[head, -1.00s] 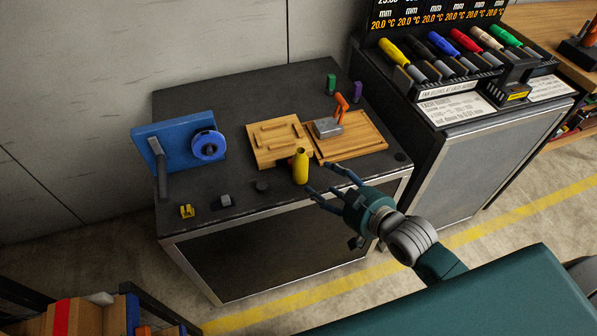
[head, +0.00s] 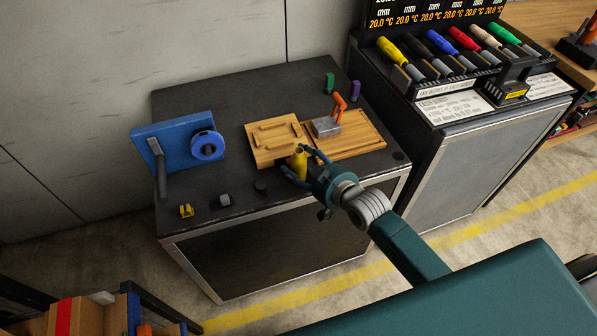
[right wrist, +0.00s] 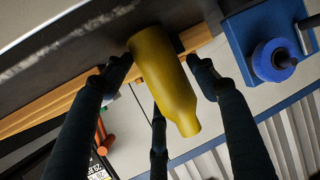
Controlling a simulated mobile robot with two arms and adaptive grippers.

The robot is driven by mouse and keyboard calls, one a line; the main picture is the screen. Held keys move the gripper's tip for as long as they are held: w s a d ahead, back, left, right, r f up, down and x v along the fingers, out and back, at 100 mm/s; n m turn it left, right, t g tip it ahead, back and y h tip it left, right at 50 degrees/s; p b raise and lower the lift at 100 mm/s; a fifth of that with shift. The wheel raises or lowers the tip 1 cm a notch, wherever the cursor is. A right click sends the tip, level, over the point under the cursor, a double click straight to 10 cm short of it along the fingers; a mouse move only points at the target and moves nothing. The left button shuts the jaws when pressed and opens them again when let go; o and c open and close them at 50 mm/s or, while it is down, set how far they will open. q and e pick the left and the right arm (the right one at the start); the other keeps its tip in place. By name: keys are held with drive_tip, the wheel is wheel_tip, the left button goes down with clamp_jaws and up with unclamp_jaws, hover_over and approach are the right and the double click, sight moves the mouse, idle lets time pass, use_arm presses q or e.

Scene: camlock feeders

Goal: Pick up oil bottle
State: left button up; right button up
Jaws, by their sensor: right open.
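The yellow oil bottle (head: 299,161) stands on the dark table near its front edge, in front of the wooden boards. In the right wrist view the bottle (right wrist: 164,82) fills the middle, between the spread fingers. My right gripper (head: 294,164) is open, with its fingers on either side of the bottle; its lower part is partly hidden in the head view. In the right wrist view the right gripper (right wrist: 162,82) shows gaps between its fingertips and the bottle. My left gripper is not in view.
Wooden boards (head: 268,155) lie right behind the bottle, with an orange-handled clamp (head: 327,127) on the right one. A blue stand with a roll (head: 175,137) is at the left. Small parts, including a dark knob (head: 261,187), lie along the front edge.

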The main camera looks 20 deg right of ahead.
drive_tip(key=c, duration=1.1)
